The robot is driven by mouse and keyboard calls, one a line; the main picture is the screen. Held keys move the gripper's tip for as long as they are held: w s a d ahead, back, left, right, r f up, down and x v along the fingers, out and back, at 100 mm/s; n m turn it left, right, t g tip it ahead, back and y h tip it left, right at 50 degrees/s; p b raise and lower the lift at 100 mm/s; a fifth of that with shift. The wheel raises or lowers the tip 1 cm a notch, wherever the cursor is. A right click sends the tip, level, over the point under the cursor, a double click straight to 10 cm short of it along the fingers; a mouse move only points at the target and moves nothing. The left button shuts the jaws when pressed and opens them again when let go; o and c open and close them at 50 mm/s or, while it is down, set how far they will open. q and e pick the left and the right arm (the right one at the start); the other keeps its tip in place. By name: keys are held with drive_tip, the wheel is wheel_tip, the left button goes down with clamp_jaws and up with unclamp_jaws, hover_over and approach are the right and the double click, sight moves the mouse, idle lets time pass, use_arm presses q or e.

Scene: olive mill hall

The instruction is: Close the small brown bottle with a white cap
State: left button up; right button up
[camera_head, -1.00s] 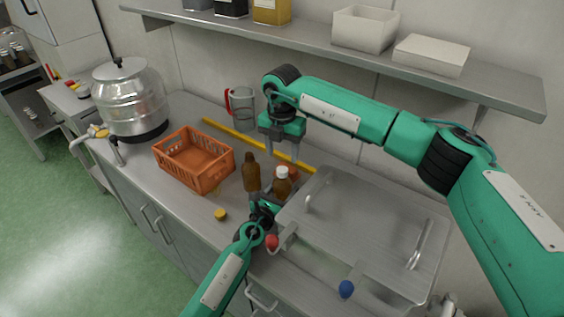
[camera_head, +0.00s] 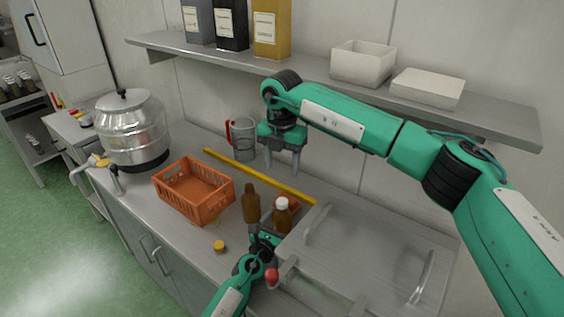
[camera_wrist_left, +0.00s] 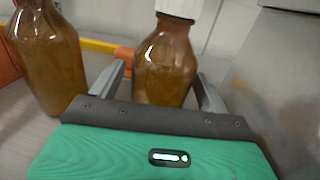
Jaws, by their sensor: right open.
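The small brown bottle (camera_head: 283,217) with a white cap (camera_head: 282,203) stands upright on the counter, and the white cap sits on its neck. In the left wrist view the bottle (camera_wrist_left: 165,70) stands between the fingers of my left gripper (camera_wrist_left: 160,80). A narrow gap shows beside the left finger, so the gripper looks open around it. In the head view my left gripper (camera_head: 265,236) is low at the bottle's near side. My right gripper (camera_head: 284,160) is open and empty, fingers pointing down, above and behind the bottle.
A second brown bottle (camera_head: 251,205) without a visible cap stands just left. A yellow cap (camera_head: 219,246) lies in front. An orange crate (camera_head: 190,192), a glass jug (camera_head: 243,140) and a metal vat (camera_head: 133,130) stand further left. A steel lid (camera_head: 365,255) is at right.

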use_arm(q)
drive_tip(key=p+v, duration=0.1)
drive_tip(key=v, duration=1.3)
drive_tip(key=shift+w, duration=0.1)
